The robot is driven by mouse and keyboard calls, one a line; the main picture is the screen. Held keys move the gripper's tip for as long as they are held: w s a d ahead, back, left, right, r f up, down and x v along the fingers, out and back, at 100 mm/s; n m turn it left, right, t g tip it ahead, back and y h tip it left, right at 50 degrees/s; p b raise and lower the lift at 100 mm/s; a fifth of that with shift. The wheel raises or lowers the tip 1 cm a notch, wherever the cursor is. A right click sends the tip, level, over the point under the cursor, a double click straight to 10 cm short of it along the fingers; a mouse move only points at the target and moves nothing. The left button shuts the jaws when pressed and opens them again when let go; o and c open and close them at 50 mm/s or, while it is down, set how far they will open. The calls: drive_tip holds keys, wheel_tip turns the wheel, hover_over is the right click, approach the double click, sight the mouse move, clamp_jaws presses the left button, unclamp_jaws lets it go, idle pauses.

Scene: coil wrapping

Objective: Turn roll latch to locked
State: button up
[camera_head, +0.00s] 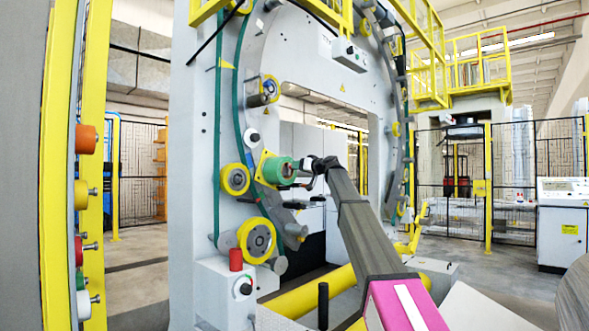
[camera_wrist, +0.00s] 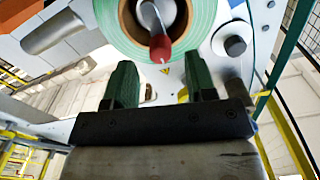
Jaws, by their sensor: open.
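The green roll (camera_head: 278,170) sits on the front of the white ring machine. In the wrist view the roll (camera_wrist: 115,30) has a brown core, with a metal shaft in its middle. The roll latch (camera_wrist: 160,48) shows there as a short lever with a red end, in front of the core. My gripper (camera_wrist: 160,80) has its two green fingers apart with nothing between them. The red latch end lies just beyond the fingertips, between them in the picture; contact cannot be told. In the head view my gripper (camera_head: 305,172) is small beside the roll, and the latch cannot be made out.
A black knob (camera_wrist: 235,46) is right of the roll in the wrist view. Yellow rollers (camera_head: 235,180) and a larger yellow-faced roller (camera_head: 257,240) stand left and below. A red cylinder (camera_head: 236,260) and a thick yellow tube (camera_head: 315,292) are lower down.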

drive_tip(key=x, duration=0.3)
drive_tip(key=shift+w+a, duration=0.15)
drive_tip(key=shift+w, duration=0.05)
drive_tip(key=c, duration=0.9)
drive_tip(key=shift+c, duration=0.2)
